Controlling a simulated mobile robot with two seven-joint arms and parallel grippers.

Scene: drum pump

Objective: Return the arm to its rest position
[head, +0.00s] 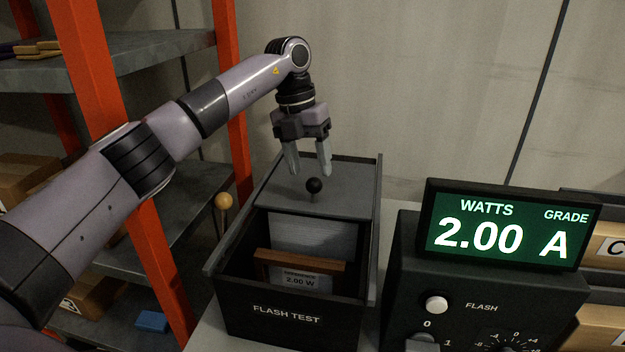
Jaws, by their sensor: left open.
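My left arm reaches in from the left, and its gripper (309,170) hangs pointing down. The gripper is open and empty, with its two fingers apart. It is just above a black ball knob (314,185) on the grey sliding lid (341,194) of the flash test box (287,316). The lid covers the back part of the box and the front part is open. Inside the opening a brown-framed panel (302,259) carries a label reading 2.00 W. My right gripper is not in view.
Right of the box stands a black meter unit with a display (506,229) reading WATTS 2.00, GRADE A. A white button (436,304) is below it. An orange-post shelf (158,262) with boxes is on the left.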

